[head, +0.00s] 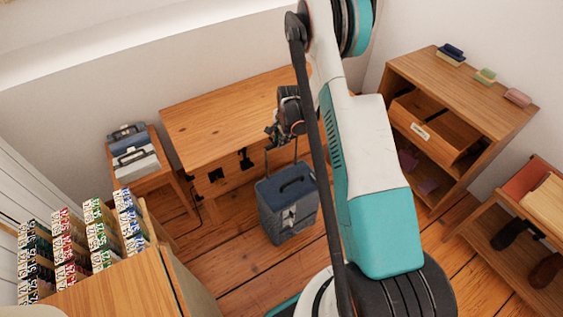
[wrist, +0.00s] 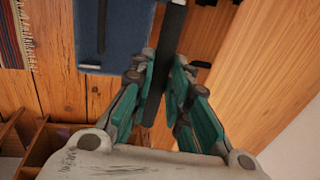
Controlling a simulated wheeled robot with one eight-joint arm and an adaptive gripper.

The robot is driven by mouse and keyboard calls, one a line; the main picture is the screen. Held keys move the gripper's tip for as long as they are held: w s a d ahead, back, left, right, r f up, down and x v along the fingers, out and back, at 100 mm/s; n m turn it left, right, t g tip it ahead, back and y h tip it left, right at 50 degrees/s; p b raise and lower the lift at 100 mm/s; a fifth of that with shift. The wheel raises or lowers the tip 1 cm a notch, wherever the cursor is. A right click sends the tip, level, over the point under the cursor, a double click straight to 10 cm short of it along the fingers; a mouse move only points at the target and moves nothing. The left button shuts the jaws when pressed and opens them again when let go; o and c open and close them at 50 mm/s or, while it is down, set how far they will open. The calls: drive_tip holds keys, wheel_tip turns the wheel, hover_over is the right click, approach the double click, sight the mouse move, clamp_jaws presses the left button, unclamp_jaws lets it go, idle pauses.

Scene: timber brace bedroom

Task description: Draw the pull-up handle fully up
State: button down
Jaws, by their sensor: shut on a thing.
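A blue-grey suitcase (head: 286,205) stands upright on the wooden floor in front of the desk. Its pull-up handle (head: 266,161) stands out above the top, with a thin pole rising to my gripper (head: 272,134). In the wrist view, my gripper (wrist: 165,72) is shut on the dark handle bar (wrist: 171,38), with teal fingers on both sides of it. My arm covers part of the head view, and part of the handle is hidden.
A wooden desk (head: 215,113) stands just behind the suitcase. A small table with cases (head: 131,155) is left of it. A shelf with an open drawer (head: 437,128) stands at the right. Open floor (head: 235,262) lies in front of the suitcase.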

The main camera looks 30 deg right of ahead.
drive_tip(key=shift+r+p, duration=0.3)
drive_tip(key=shift+r, duration=0.6)
drive_tip(key=c, duration=1.5)
unclamp_jaws()
drive_tip(key=shift+c, duration=0.2)
wheel_tip(320, 180, up, 12)
drive_tip(key=s, duration=0.2)
drive_tip(key=shift+s+f, duration=0.15)
